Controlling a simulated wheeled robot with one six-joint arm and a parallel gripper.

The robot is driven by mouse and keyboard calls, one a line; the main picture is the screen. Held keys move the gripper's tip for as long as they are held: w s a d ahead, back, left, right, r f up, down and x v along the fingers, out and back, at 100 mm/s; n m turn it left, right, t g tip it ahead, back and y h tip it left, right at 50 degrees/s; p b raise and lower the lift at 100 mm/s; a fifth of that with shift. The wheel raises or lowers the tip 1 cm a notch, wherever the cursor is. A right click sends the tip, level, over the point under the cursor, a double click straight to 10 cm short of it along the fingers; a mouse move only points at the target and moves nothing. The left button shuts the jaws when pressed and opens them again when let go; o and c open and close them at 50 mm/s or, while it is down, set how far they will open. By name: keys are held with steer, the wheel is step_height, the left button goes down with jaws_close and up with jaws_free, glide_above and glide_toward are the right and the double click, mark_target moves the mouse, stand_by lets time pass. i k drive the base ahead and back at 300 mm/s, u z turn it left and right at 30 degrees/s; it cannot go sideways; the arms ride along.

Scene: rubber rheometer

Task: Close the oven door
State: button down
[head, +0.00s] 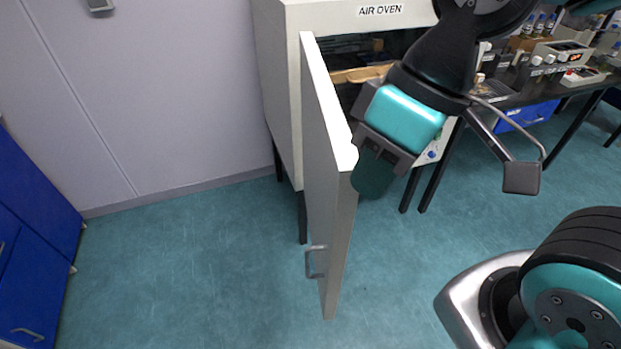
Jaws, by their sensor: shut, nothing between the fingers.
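The air oven (368,11) is a cream cabinet at the top centre of the head view. Its door (328,190) stands wide open, swung out toward me from the oven's left side. A grey handle (315,262) is low on the door's left, outer face. My gripper (373,180) is shut and empty. It appears at the right, inner side of the door, close to the top of its free edge. I cannot tell whether it touches the door. My arm hides part of the oven opening.
A brown board or shelf (360,74) shows in the oven. A dark bench with instruments (562,52) stands at the right, with a blue bin (527,115) below. Blue cabinets (35,240) are at the left. The floor left of the door is clear.

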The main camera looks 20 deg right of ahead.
mark_target(329, 158)
steer(key=i, duration=0.65)
steer(key=z, duration=1.4)
steer(key=k, duration=1.3)
steer(key=u, duration=1.35)
